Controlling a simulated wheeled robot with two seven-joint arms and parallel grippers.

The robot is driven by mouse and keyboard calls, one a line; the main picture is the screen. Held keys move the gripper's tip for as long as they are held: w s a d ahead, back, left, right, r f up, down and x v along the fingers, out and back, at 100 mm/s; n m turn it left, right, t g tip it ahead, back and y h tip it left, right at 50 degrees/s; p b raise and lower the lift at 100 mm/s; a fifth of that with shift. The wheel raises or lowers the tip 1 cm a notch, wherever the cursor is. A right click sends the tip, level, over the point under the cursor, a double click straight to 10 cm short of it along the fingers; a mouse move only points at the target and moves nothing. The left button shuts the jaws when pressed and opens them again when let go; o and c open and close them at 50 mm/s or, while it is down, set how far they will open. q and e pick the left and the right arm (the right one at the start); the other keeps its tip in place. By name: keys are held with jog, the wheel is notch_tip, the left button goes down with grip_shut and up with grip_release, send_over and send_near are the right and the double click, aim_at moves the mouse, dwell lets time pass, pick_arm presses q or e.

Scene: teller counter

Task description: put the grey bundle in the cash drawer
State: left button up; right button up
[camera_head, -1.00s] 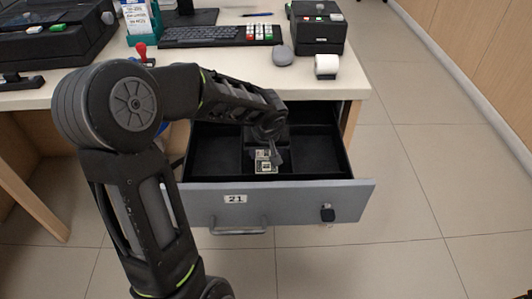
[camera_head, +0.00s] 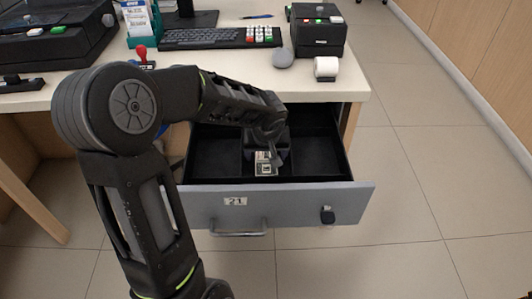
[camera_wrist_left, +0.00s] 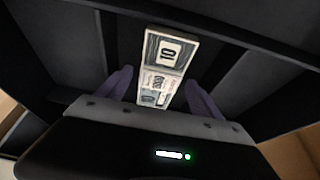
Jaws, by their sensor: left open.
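The grey bundle (camera_head: 263,166) of banknotes is in the middle compartment of the open cash drawer (camera_head: 290,201), near its front wall. My left gripper (camera_head: 269,156) reaches down into that compartment over the bundle. In the left wrist view the bundle (camera_wrist_left: 167,60), printed with a 10, lies between the two spread fingers of the left gripper (camera_wrist_left: 159,80), with gaps beside it. The gripper is open. The forearm and gripper hide part of the drawer's back. My right gripper is not in view.
The drawer's left (camera_head: 213,158) and right (camera_head: 318,157) compartments look empty where visible. Dividers flank the middle one. The counter above holds a keyboard (camera_head: 205,38), a mouse (camera_head: 283,60), a printer (camera_head: 319,32) and a red-handled stamp (camera_head: 141,54). Floor to the right is clear.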

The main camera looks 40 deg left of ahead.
pick_arm(q)
jog(key=p+v, duration=0.2)
jog(key=v, duration=1)
jog(key=shift+c, duration=0.5)
dwell(0.7)
